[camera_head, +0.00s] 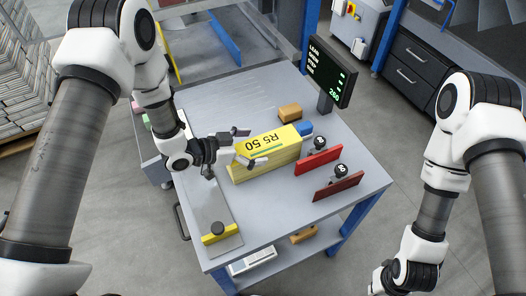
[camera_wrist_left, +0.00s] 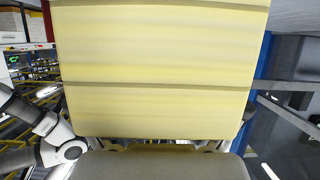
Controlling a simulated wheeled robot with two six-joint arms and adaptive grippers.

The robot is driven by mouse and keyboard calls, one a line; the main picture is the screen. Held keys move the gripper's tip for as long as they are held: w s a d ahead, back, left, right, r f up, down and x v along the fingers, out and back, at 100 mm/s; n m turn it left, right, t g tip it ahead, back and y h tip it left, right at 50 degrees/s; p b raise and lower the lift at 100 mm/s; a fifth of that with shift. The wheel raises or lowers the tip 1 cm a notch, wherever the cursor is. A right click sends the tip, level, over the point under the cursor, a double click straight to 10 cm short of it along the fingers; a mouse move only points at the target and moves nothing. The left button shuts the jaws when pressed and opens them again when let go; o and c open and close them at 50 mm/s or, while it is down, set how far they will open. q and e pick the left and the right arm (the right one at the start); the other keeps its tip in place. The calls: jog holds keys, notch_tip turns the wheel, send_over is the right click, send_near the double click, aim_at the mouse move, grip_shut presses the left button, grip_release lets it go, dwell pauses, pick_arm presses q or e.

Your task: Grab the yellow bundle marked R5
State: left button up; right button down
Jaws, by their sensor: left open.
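The yellow bundle marked R5 50 (camera_head: 277,143) lies on the grey table, its printed label on top and layered yellow sides below. My left gripper (camera_head: 245,148) is open at the bundle's left end, with its fingers close to it. In the left wrist view the bundle's layered yellow face (camera_wrist_left: 160,60) fills most of the picture, just ahead of my left fingers (camera_wrist_left: 158,146) at the bottom. I cannot tell whether they touch it. My right gripper (camera_head: 378,282) is low at the bottom right, away from the table, and too small to read.
Two red plates with black R knobs (camera_head: 318,157) (camera_head: 338,184) stand right of the bundle. A metal plate with a yellow bar (camera_head: 220,232) lies front left. A display (camera_head: 329,75) stands at the back.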

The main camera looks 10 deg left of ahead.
pick_arm(q)
jog(key=shift+s+r, duration=0.15)
jog(key=shift+s, duration=0.05)
jog(key=c, duration=1.8)
jog(key=shift+c, duration=0.5)
jog(key=shift+r, duration=0.15)
